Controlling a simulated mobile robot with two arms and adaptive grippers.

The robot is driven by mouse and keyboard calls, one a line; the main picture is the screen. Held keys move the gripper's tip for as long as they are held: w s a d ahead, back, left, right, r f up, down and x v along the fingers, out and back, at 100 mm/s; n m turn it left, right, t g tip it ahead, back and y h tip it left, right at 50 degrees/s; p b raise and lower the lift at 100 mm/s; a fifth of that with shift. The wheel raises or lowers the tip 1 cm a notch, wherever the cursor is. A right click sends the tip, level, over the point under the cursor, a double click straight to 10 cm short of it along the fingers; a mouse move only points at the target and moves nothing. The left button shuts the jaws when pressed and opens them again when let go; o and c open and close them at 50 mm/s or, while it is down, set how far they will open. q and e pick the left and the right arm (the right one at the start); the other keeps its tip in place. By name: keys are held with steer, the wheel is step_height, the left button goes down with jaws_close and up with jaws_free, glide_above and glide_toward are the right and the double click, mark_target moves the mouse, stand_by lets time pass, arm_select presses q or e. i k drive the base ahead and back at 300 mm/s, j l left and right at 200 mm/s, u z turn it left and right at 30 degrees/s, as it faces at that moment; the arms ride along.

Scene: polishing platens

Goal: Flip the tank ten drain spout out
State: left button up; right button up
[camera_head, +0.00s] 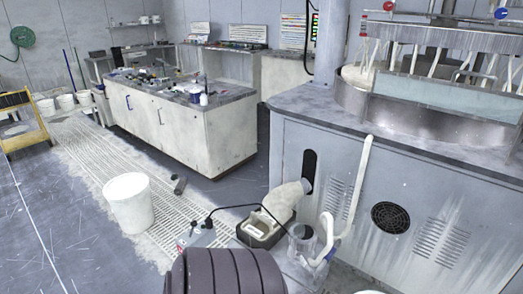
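A pale, short, thick spout (289,196) comes out of a dark upright slot (309,166) in the front of the grey polishing machine cabinet (297,142). It slopes down to the left, with its lower end over a dark open tub (254,240) with pale contents. A thin white pipe (357,188) runs down the cabinet front and bends near a clear container (301,242). No tank number is readable, so I cannot tell which of these is the tank ten drain spout. Neither of my grippers is in view.
A dark ribbed rounded object (224,275) fills the bottom middle. A small grey box (196,238) with a black cable stands beside the tub. A white bucket (129,203) stands on the floor grating. A workbench (185,132) stands behind.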

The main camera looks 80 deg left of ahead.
mark_target(326, 259)
steer(key=u, duration=1.8)
steer(key=i+u, duration=0.35)
steer(key=i, duration=0.35)
steer(key=i+l+u, duration=0.1)
steer(key=i+u, duration=0.2)
steer(key=i, duration=0.35)
